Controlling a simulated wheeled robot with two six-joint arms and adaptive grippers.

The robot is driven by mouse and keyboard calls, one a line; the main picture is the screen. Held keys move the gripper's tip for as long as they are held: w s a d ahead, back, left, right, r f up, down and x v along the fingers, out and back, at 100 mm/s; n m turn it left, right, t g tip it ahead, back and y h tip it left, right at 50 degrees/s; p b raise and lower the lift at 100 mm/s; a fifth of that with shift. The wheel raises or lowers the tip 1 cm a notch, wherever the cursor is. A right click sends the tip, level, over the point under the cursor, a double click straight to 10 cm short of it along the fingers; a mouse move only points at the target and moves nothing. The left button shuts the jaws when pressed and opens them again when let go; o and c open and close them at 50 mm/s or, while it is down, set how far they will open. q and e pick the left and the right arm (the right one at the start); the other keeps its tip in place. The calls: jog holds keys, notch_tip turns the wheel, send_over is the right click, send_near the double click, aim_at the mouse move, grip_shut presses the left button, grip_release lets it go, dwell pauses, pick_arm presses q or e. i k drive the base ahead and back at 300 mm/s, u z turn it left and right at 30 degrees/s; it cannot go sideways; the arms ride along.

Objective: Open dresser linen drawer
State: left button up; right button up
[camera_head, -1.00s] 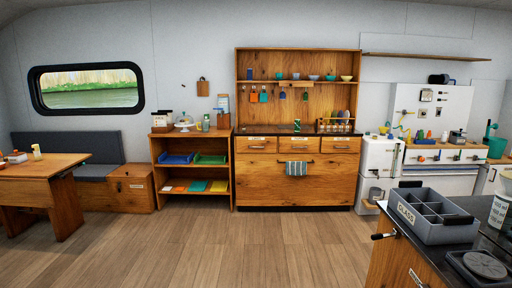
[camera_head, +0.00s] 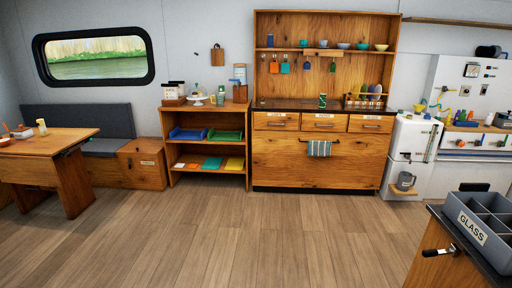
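The wooden dresser (camera_head: 270,172) stands against the back wall, across the floor from me. Three small drawers sit side by side under its dark top: a left drawer (camera_head: 264,124), a middle drawer (camera_head: 312,126) and a right drawer (camera_head: 360,126). Each has a handle and a small pale label, too small to read for certain. All three look shut. Below them is a wide wooden front with a bar handle (camera_head: 340,142), over which a striped towel (camera_head: 319,149) hangs. Neither of my grippers is in view.
A counter with a grey bin marked GLASS (camera_head: 471,227) and a dark handle (camera_head: 440,251) juts in at lower right. An open shelf (camera_head: 208,166) stands left of the dresser, a small white fridge (camera_head: 411,147) right. The wooden floor (camera_head: 270,230) ahead is clear.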

aim_at(263, 120)
jog(key=z, duration=0.3)
jog(key=i, duration=2.8)
jog(key=z, duration=0.45)
jog(key=i, duration=2.35)
jog(key=z, duration=0.1)
